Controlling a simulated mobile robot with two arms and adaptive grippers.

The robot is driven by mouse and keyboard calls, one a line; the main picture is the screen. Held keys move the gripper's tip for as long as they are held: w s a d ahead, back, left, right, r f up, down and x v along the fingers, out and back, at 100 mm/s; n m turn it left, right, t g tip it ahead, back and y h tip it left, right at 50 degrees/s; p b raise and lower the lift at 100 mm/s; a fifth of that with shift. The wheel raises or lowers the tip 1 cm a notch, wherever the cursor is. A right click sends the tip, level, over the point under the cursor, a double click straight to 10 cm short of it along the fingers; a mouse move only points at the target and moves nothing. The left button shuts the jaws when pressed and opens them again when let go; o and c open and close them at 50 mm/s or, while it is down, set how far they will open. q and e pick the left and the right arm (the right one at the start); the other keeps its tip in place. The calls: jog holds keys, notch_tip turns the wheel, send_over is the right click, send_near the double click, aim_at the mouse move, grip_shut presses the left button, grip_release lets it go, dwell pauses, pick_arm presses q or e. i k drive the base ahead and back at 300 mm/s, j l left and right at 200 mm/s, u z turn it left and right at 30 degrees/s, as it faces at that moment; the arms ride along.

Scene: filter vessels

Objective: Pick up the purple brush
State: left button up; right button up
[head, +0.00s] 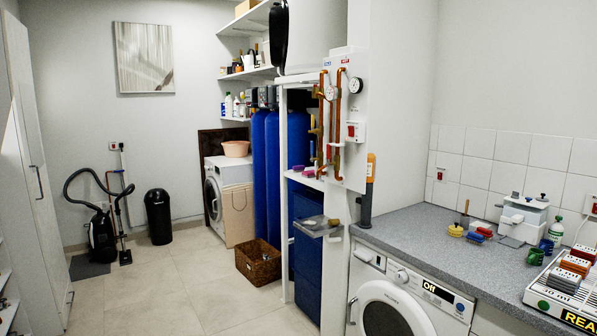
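A small magenta-purple item (309,173) lies on a narrow white shelf beside the blue vessels, below the copper pipes. It may be the purple brush, but it is too small to tell its bristles or handle. A darker bluish item lies just left of it. Neither of my grippers is in view, so nothing shows in their hold.
A grey tray (318,229) juts out below that shelf. A wicker basket (258,262) stands on the floor near the blue vessels (272,177). The grey worktop (420,238) over the washing machine (405,294) holds several small items at right. The floor at left centre is clear.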

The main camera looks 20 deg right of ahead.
aim_at(300, 168)
jog(key=i, duration=2.75)
jog(key=i+z, duration=0.25)
jog(key=i, duration=0.25)
jog(key=i+j+z, duration=0.3)
jog(key=i, duration=0.2)
jog(key=i+j+z, duration=0.25)
jog(key=i, duration=0.25)
jog(key=i+j+z, duration=0.3)
jog(key=i, duration=0.2)
